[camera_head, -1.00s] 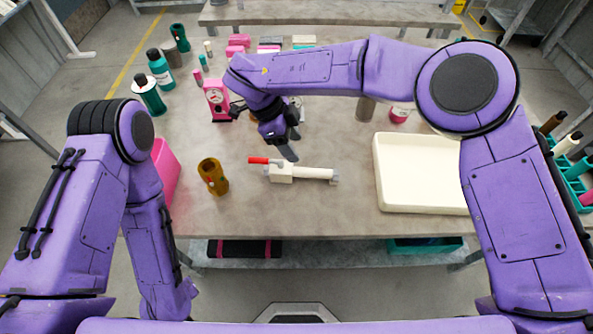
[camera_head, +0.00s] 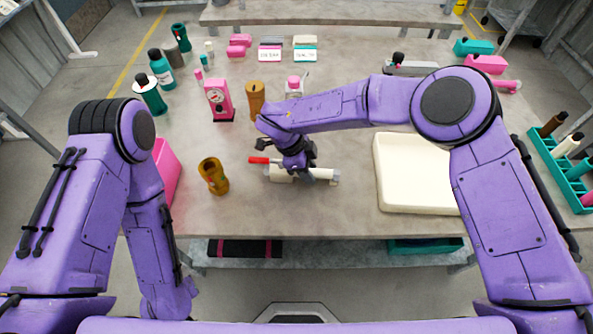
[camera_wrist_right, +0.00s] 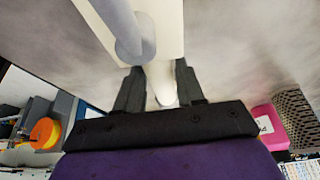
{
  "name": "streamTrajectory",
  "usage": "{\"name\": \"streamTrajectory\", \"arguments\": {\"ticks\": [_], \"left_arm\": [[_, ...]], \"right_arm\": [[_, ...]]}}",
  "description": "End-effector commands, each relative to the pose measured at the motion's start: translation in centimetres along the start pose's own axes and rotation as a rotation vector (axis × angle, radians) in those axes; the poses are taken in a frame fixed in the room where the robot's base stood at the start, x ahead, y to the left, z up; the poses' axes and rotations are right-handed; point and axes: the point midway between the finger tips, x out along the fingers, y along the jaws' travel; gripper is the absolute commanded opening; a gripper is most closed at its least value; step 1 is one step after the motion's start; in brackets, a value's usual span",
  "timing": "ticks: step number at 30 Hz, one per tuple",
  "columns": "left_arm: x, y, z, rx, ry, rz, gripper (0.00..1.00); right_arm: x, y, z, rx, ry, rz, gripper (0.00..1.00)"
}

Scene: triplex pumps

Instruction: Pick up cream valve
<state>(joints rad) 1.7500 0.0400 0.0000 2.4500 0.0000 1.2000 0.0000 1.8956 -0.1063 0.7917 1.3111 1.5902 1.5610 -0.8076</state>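The cream valve (camera_head: 325,174) lies on its side on the table, with its red handle (camera_head: 258,160) pointing left. My right gripper (camera_head: 303,173) is down over its middle and hides part of it. In the right wrist view, the two dark fingers (camera_wrist_right: 158,68) stand apart, with the pale end of the valve (camera_wrist_right: 162,88) showing between them. Gaps appear beside it, so the fingers look open; contact cannot be made out. My left arm hangs at the left, and its gripper is out of sight.
A cream tray (camera_head: 418,205) lies right of the valve. A brown-yellow fitting (camera_head: 213,176) stands to the left, near a pink bin (camera_head: 165,170). A pink pump part (camera_head: 219,100) and an orange-brown cylinder (camera_head: 255,100) stand behind. The front table strip is clear.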

Motion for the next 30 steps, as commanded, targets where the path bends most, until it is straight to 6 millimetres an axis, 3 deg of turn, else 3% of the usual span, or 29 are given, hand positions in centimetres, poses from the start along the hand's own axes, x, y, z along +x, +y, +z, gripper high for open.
{"name": "streamTrajectory", "arguments": {"ticks": [1,3,13,24,30], "left_arm": [[0.0,0.0,0.0,0.0,0.0,0.0,0.43],[0.0,0.0,0.0,0.0,0.0,0.0,0.43],[0.0,0.0,0.0,0.0,0.0,0.0,0.43],[0.0,0.0,0.0,0.0,0.0,0.0,0.43],[0.0,0.0,0.0,0.0,0.0,0.0,0.43]], "right_arm": [[0.0,0.0,0.0,0.0,0.0,0.0,0.21],[0.0,0.0,0.0,0.0,0.0,0.0,0.0],[-0.6,-0.1,-0.2,0.002,-0.001,-0.002,0.0],[-7.9,-0.1,-3.2,0.002,-0.001,-0.004,0.0],[-9.4,-0.1,-3.8,0.001,-0.001,-0.002,0.0]]}}
